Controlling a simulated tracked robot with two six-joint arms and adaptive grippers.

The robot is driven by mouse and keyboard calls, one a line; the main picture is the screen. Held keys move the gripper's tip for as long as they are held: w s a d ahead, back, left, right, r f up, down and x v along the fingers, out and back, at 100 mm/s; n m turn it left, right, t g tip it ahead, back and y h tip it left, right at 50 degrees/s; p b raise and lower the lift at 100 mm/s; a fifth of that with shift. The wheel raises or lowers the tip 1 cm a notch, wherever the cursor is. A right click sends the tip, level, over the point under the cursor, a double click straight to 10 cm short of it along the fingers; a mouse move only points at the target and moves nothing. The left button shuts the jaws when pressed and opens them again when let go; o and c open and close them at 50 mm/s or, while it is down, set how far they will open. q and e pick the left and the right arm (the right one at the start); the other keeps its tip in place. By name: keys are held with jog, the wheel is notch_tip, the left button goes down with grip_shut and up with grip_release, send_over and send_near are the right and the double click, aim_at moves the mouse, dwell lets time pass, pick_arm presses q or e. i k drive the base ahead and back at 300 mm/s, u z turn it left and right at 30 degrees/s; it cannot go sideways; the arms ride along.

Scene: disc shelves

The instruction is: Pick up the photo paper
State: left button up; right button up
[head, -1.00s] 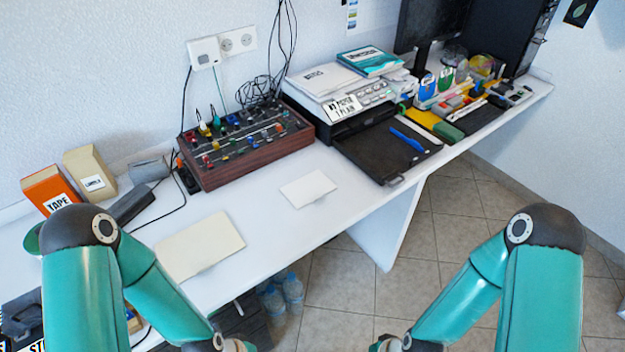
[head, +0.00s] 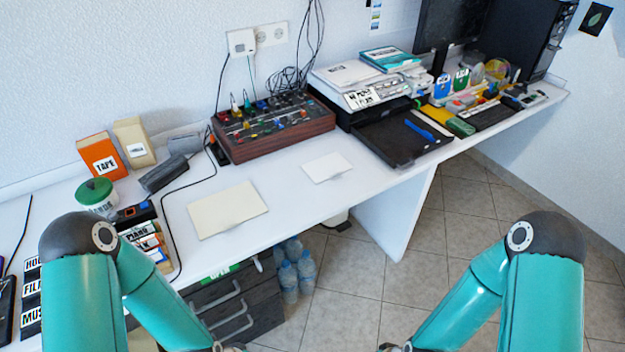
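Two flat pale items lie on the white desk, and I cannot tell from their faces which is the photo paper. A smaller white sheet or packet (head: 327,167) lies in front of the dark wooden mixer box. A larger cream sheet or folder (head: 227,208) lies nearer, to its left. Nothing covers either one. My two teal arms reach down past the bottom edge of the head view, in front of the desk. Both grippers are out of view below the picture.
The mixer box (head: 274,136) stands at the wall. A printer with a black tray (head: 403,140) is to its right. Boxes, a green-lidded jar (head: 97,195) and a black cable crowd the left. Drawers (head: 236,312) and water bottles (head: 288,275) are below. Tiled floor is clear at right.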

aim_at(322, 169)
jog(key=z, duration=0.05)
jog(key=k, duration=1.4)
jog(key=z, duration=0.25)
jog(key=i, duration=1.9)
jog(key=u, duration=0.7)
